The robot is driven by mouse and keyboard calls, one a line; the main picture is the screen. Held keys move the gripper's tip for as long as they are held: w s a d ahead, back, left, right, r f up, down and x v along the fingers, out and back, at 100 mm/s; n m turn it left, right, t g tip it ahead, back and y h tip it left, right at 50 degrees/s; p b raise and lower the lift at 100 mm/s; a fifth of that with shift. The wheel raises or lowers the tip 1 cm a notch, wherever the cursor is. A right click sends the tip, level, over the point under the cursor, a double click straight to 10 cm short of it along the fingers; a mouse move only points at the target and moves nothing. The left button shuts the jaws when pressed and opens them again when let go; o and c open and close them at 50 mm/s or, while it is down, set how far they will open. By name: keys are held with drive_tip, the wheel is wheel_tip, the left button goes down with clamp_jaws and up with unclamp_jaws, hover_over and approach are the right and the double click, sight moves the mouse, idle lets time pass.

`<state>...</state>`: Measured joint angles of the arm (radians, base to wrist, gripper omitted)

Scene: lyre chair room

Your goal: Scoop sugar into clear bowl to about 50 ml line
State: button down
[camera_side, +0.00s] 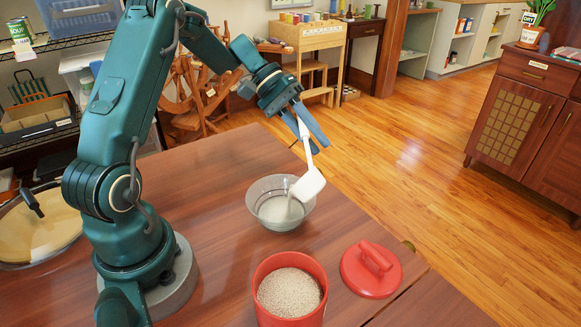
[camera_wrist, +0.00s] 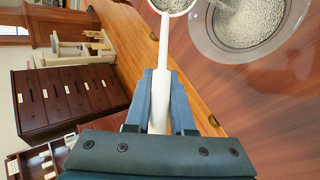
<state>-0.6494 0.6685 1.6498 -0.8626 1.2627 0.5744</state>
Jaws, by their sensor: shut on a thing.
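My gripper (camera_side: 309,128) is shut on the handle of a white scoop (camera_side: 308,184). In the wrist view, my gripper (camera_wrist: 161,82) has its blue fingers on both sides of the scoop handle (camera_wrist: 163,45). The scoop is tilted over the right rim of the clear bowl (camera_side: 262,186), and pale sugar seems to run from it. Sugar (camera_side: 281,209) lies in the bottom of the bowl, which also shows in the wrist view (camera_wrist: 210,42). I cannot read a line on the bowl. A red canister (camera_side: 256,277) in front holds more sugar (camera_side: 289,291).
A red lid (camera_side: 371,269) with a handle lies right of the canister. A large round tan-filled bowl (camera_side: 38,229) stands at the left. The wooden table (camera_side: 215,185) is clear around the clear bowl, and its right edge runs close by the lid.

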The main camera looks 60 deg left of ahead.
drive_tip(key=shift+a+f+h, duration=0.15)
drive_tip(key=shift+f+h, duration=0.05)
drive_tip(key=shift+h, duration=0.1)
idle(0.6)
drive_tip(key=shift+f, duration=0.1)
drive_tip(key=shift+s+a+f+t+h, duration=0.1)
drive_tip(key=shift+f+t+h, duration=0.05)
drive_tip(key=shift+t+h, duration=0.2)
idle(0.6)
drive_tip(key=shift+a+f+h, duration=0.1)
drive_tip(key=shift+f+h, duration=0.05)
drive_tip(key=shift+h, duration=0.2)
drive_tip(key=shift+a+f, duration=0.1)
drive_tip(key=shift+f, duration=0.15)
idle(0.6)
drive_tip(key=shift+s+f+t+h, duration=0.15)
drive_tip(key=shift+t+h, duration=0.1)
drive_tip(key=shift+h, duration=0.25)
drive_tip(key=shift+a+f+h, duration=0.15)
drive_tip(key=shift+f+h, duration=0.1)
drive_tip(key=shift+h, duration=0.05)
drive_tip(key=shift+f, duration=0.1)
idle(0.4)
